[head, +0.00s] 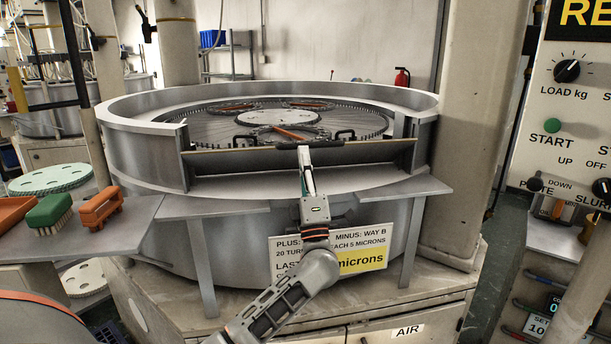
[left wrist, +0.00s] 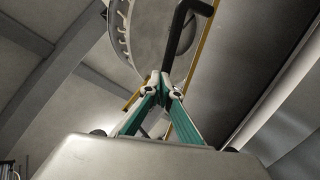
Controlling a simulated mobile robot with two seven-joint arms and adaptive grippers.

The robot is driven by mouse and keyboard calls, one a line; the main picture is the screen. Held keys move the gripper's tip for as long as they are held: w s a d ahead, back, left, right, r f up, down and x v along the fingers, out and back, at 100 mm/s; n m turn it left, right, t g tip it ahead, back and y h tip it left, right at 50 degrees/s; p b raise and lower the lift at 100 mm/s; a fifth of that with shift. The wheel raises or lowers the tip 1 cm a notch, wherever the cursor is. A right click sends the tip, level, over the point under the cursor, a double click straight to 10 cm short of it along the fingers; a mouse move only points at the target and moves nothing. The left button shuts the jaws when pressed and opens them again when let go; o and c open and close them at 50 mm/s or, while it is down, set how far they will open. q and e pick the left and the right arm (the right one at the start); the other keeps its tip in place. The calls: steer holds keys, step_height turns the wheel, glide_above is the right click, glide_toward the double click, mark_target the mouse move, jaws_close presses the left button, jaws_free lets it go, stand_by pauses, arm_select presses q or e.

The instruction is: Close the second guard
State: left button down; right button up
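A long narrow guard panel (head: 220,160) with a pale edge lies across the front gap in the round metal rim of the lapping machine. My left gripper (head: 304,152) reaches up from below to the middle of the panel's edge. In the left wrist view, its green fingers (left wrist: 165,88) come together at a black handle bar (left wrist: 180,35), with little or no gap between the tips. The fingers hide part of the bar. My right gripper is not in view.
The lapping plate (head: 215,125) behind the panel carries several rings. A side shelf (head: 105,225) at left holds a green brush (head: 50,212) and an orange tool (head: 100,208). A pillar (head: 470,120) and a control panel (head: 575,110) stand at right. A paper sign (head: 300,252) hangs below.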

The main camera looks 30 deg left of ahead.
mark_target(301, 144)
arm_select(q)
steer(key=shift+f+x, duration=0.25)
steer(key=shift+x, duration=1.7)
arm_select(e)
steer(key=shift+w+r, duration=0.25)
arm_select(q)
steer(key=shift+w+a, duration=0.2)
steer(key=shift+r+p, duration=0.15)
steer(key=shift+p, duration=0.15)
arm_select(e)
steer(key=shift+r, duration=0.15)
